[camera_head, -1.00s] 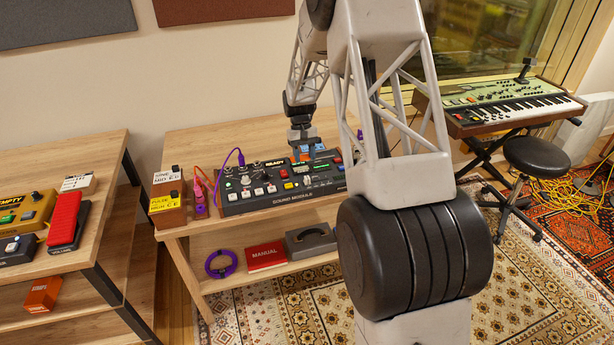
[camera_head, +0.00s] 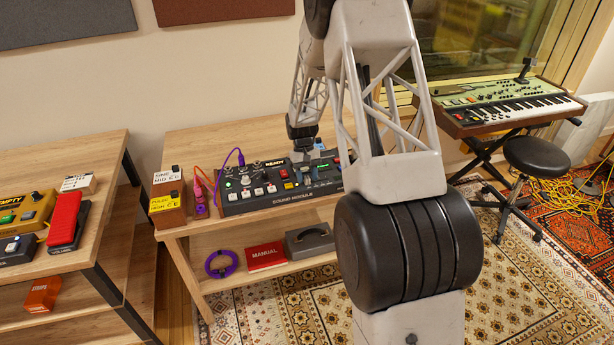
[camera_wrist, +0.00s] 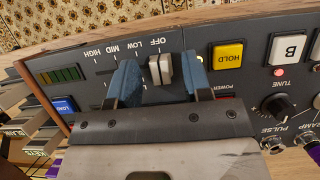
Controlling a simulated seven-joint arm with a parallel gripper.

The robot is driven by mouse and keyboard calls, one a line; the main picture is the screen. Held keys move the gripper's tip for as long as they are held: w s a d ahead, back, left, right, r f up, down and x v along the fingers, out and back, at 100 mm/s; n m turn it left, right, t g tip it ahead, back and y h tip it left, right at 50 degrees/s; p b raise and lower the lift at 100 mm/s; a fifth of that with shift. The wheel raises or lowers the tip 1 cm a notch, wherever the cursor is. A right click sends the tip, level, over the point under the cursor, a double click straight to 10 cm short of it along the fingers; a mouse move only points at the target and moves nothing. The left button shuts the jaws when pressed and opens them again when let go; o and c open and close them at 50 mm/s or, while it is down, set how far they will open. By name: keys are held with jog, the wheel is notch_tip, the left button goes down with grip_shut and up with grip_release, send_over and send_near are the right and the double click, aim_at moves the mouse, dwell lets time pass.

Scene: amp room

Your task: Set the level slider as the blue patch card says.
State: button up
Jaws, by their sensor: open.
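The level slider's pale cap (camera_wrist: 160,68) sits at or close to the OFF end of its HIGH, MID, LOW, OFF scale in the wrist view. My gripper (camera_wrist: 161,82) is open, with one blue finger pad on each side of the cap. Whether either pad touches it I cannot tell. The slider is on the dark sound module (camera_head: 280,196), whose display reads READY. In the head view, my gripper (camera_head: 318,148) is over the module's rear, partly hidden. A white card (camera_head: 167,175) reads SINE MID, and a yellow one (camera_head: 165,203) reads PULSE HIGH.
Near the slider in the wrist view are a yellow HOLD button (camera_wrist: 227,56), a blue LOAD button (camera_wrist: 64,105), a green level meter (camera_wrist: 66,75) and a TUNE knob (camera_wrist: 276,105). Purple and red patch cables (camera_head: 232,155) rise at the module's left. Pedals stand on the left table.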

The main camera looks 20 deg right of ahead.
grip_shut()
jog(key=shift+d, duration=1.25)
grip_release()
jog(key=shift+r, duration=0.15)
